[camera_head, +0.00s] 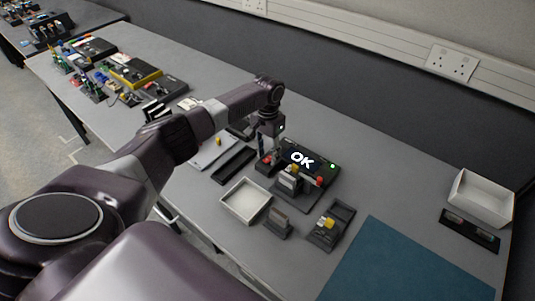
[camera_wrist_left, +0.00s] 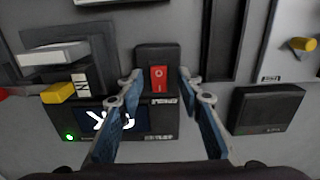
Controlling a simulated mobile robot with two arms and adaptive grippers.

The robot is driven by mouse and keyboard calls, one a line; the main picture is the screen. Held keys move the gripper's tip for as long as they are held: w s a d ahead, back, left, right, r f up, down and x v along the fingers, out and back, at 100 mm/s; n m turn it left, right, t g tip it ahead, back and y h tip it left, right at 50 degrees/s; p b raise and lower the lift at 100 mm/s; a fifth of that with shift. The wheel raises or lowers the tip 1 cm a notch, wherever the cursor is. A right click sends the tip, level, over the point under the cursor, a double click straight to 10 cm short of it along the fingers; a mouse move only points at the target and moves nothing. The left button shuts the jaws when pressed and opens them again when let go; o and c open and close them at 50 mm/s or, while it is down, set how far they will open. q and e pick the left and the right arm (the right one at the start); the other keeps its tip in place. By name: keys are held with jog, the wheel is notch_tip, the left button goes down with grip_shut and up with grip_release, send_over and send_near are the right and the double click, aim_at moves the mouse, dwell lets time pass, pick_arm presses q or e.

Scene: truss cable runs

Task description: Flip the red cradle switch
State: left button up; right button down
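The red rocker switch (camera_wrist_left: 158,78) sits on a small black box (camera_wrist_left: 157,54) in the left wrist view. In the head view a bit of red (camera_head: 266,158) shows beside the left fingertips. My left gripper (camera_wrist_left: 160,84) is open, with one finger on each side of the switch and nothing between them; it also shows in the head view (camera_head: 268,148). Whether the fingertips touch the box I cannot tell. The black tester (camera_head: 322,163) beside it shows "OK" and a lit green light (camera_head: 333,166). My right gripper is in neither view.
A white tray (camera_head: 245,214), a grey connector holder (camera_head: 278,222) and a block with a yellow plug (camera_head: 327,224) stand in front of the tester. A blue mat (camera_head: 405,268) lies front right. A white bin (camera_head: 481,198) stands far right. Device boards (camera_head: 130,70) fill the table's left.

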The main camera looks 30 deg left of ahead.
aim_at(268, 159)
pick_arm(q)
notch_tip(268, 159, up, 12)
dwell(0.6)
dwell(0.4)
